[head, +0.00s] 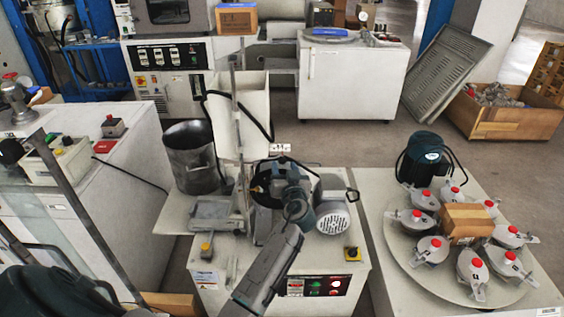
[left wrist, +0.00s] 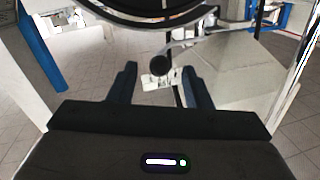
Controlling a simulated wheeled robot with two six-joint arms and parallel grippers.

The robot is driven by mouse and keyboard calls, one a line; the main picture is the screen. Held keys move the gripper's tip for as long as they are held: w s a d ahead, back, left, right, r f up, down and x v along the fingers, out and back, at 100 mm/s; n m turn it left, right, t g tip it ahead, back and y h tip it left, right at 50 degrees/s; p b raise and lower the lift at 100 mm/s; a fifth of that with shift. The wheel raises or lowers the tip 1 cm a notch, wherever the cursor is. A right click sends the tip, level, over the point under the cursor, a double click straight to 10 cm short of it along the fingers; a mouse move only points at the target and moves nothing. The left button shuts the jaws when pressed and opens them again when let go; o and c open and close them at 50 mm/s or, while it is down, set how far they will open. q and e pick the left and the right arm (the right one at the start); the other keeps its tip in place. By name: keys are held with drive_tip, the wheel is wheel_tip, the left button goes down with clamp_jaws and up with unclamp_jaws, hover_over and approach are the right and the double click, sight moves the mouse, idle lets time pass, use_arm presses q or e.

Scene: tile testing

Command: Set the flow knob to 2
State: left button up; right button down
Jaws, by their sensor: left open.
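A dark round knob (left wrist: 159,63), which looks like the flow knob, shows in the left wrist view on the end of a thin grey pipe or rod. Below it is a small white plate with dark marks (left wrist: 152,82), too small to read. A white plate with dark marks (head: 280,148) also shows in the head view, just beyond my left gripper (head: 279,165). In the left wrist view my left gripper (left wrist: 159,75) is open, its two fingers on either side of the knob in the picture. I cannot tell whether they touch it. My right gripper is not in view.
A dark metal bucket (head: 190,158) stands left of the upright post on the testing bench. A round table (head: 405,255) with several red-topped pots is at the right. The floor behind the benches has free room.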

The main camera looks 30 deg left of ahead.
use_arm(q)
drive_tip(key=v, duration=0.5)
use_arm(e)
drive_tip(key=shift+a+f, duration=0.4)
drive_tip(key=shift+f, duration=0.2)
use_arm(q)
drive_tip(key=shift+s, duration=0.1)
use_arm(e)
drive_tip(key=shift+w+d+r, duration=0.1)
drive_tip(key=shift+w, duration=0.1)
